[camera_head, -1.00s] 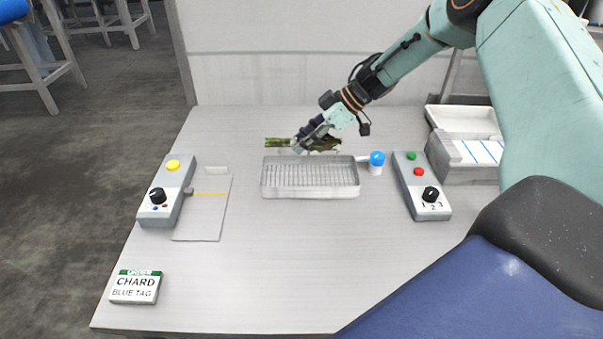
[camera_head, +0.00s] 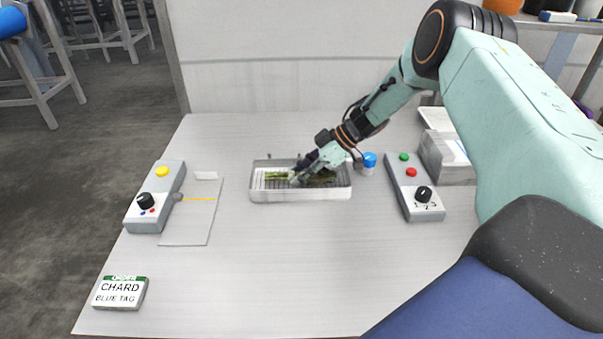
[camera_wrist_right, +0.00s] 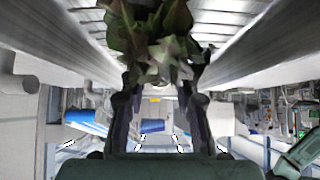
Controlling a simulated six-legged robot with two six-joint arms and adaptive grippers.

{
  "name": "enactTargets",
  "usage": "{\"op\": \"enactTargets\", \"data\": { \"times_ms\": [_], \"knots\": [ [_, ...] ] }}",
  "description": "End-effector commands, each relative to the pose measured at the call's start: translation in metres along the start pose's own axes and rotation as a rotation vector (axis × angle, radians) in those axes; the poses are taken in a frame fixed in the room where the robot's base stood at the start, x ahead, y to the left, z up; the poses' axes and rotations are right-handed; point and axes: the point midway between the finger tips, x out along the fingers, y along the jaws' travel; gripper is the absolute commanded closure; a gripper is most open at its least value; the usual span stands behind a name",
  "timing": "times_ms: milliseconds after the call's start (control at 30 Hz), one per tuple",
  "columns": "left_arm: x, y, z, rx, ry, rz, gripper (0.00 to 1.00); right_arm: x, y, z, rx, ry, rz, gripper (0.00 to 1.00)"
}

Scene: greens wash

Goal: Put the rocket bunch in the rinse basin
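The rocket bunch (camera_head: 277,176) is green, with pale stems at the left and darker leaves at the right, and lies level at the rinse basin. The rinse basin (camera_head: 300,195) is a shallow metal tray with a wire rack in the middle of the table. My right gripper (camera_head: 299,178) reaches down over it, shut around the middle of the bunch. In the right wrist view, the leaves (camera_wrist_right: 157,45) show between and beyond the fingers (camera_wrist_right: 157,95). Whether the bunch touches the rack is unclear. My left gripper is not in view.
A control box with a yellow button (camera_head: 157,197) and a flat plate (camera_head: 189,222) stand left. A blue-capped item (camera_head: 369,161) and a second control box (camera_head: 413,187) stand right. A chard order sign (camera_head: 120,293) is front left. The table's front middle is clear.

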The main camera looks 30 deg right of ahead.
Motion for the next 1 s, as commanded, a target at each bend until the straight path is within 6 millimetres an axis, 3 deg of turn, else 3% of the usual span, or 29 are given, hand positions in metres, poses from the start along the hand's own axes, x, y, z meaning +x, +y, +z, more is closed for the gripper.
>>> {"op": "enactTargets", "data": {
  "times_ms": [233, 567, 733, 1000],
  "knots": [
    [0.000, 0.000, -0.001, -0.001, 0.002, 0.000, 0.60, 0.000, 0.000, -0.001, -0.001, -0.001, -0.001, 0.48],
    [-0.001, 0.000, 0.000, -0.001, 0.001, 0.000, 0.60, -0.003, 0.000, -0.001, 0.000, 0.000, 0.000, 0.48],
    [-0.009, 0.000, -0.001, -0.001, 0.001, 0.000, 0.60, -0.025, 0.001, -0.003, -0.001, 0.002, 0.002, 0.48],
    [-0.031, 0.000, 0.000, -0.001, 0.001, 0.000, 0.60, -0.083, 0.001, -0.004, 0.001, 0.003, 0.002, 0.48]
  ]
}}
